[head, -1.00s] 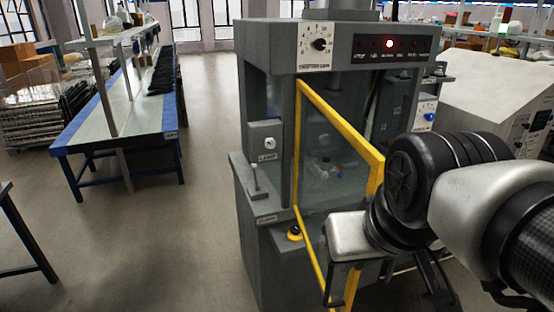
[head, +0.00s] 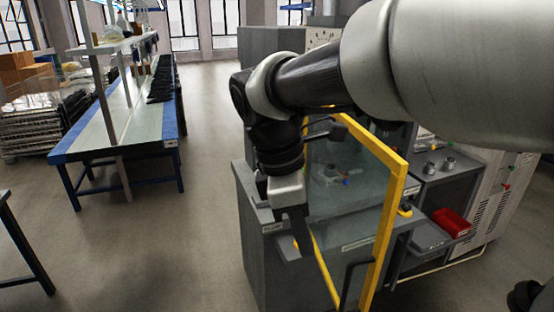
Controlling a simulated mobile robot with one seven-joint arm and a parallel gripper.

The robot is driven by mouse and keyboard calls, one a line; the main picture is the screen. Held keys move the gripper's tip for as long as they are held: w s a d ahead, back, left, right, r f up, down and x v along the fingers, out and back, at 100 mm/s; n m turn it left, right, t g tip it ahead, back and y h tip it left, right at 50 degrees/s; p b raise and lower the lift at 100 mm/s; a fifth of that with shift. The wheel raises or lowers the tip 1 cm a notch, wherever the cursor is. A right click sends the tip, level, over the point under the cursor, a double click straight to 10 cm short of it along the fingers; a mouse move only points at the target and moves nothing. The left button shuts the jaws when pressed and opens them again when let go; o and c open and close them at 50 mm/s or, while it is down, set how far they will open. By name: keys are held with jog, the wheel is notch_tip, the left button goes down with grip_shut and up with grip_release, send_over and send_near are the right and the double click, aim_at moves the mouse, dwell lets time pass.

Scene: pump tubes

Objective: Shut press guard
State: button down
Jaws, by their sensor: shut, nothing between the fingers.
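The press guard (head: 388,235) is a clear panel in a yellow frame on the front of the grey press (head: 262,260). It stands ajar, its right edge swung out toward me. A dark handle (head: 352,278) shows low near that edge. My gripper (head: 300,240) is shut and empty, pointing down at the guard's left side, in front of part of its left frame bar. I cannot tell whether it touches the guard. My arm hides the upper press and the guard's upper left corner.
A side stand with a red bin (head: 451,222) and small metal parts is right of the press. A pale machine (head: 500,195) stands behind it. A blue-edged workbench (head: 115,135) is at the left. The floor (head: 205,200) between bench and press is clear.

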jog(key=d+f, duration=0.6)
jog(key=f, duration=0.2)
jog(key=shift+s+f, duration=0.15)
jog(key=shift+f, duration=0.1)
jog(key=shift+d, duration=0.15)
